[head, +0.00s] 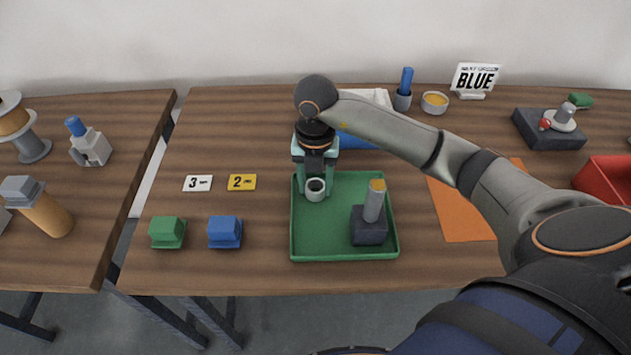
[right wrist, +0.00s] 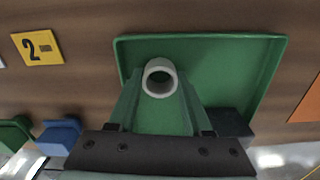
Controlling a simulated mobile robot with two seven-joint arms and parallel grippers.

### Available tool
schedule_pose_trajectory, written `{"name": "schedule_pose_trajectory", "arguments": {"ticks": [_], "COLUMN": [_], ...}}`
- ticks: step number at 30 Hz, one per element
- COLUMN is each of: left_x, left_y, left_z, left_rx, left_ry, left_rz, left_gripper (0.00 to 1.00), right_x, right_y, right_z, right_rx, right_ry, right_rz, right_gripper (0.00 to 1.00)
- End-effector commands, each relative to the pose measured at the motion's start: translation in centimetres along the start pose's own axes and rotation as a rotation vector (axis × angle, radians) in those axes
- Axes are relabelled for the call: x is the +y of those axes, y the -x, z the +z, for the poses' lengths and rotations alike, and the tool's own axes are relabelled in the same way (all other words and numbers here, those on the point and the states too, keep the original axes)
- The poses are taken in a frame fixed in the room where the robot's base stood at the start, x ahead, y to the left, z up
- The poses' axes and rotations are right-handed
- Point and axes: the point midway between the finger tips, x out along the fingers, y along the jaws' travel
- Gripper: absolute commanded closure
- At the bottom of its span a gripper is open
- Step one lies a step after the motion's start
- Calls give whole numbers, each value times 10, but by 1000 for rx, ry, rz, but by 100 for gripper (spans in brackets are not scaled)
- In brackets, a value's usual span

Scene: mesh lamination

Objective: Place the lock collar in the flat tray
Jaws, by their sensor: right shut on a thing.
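The lock collar (head: 315,196) is a short pale grey ring with an open bore. My right gripper (head: 317,181) points down over the back left part of the green flat tray (head: 343,253) and is shut on the collar. In the right wrist view, the collar (right wrist: 160,92) sits between the two green fingertips (right wrist: 159,84), its bore facing the camera, with the tray floor (right wrist: 225,65) behind it. I cannot tell whether the collar touches the tray floor. My left gripper is not in view.
A dark block with a grey, yellow-topped post (head: 369,230) stands in the tray's front right. A blue bin (head: 358,142) is behind the tray. Green (head: 167,232) and blue (head: 225,232) blocks stand left, with number cards (head: 242,182) behind. An orange mat (head: 463,212) lies right.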

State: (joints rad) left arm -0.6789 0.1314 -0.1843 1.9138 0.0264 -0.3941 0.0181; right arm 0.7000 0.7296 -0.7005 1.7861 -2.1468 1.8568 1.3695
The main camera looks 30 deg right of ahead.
Motion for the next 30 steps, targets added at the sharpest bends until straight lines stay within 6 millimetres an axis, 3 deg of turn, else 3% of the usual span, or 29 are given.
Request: {"name": "schedule_pose_trajectory", "arguments": {"ticks": [5,6,14,23,26,30], "left_x": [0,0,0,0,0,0], "left_y": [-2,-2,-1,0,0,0], "left_z": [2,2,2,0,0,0], "left_rx": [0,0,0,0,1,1], "left_ry": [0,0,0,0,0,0], "left_rz": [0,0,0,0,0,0], "left_gripper": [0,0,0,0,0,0], "right_x": [0,0,0,0,0,1], "right_y": [-4,-4,-3,1,10,37], "right_z": [0,0,0,0,1,1], "right_rx": [0,0,0,0,-2,-5], "right_ry": [0,0,-1,-1,-1,0], "right_rz": [0,0,0,0,2,4], "right_gripper": [100,49,20,20,20,20]}}
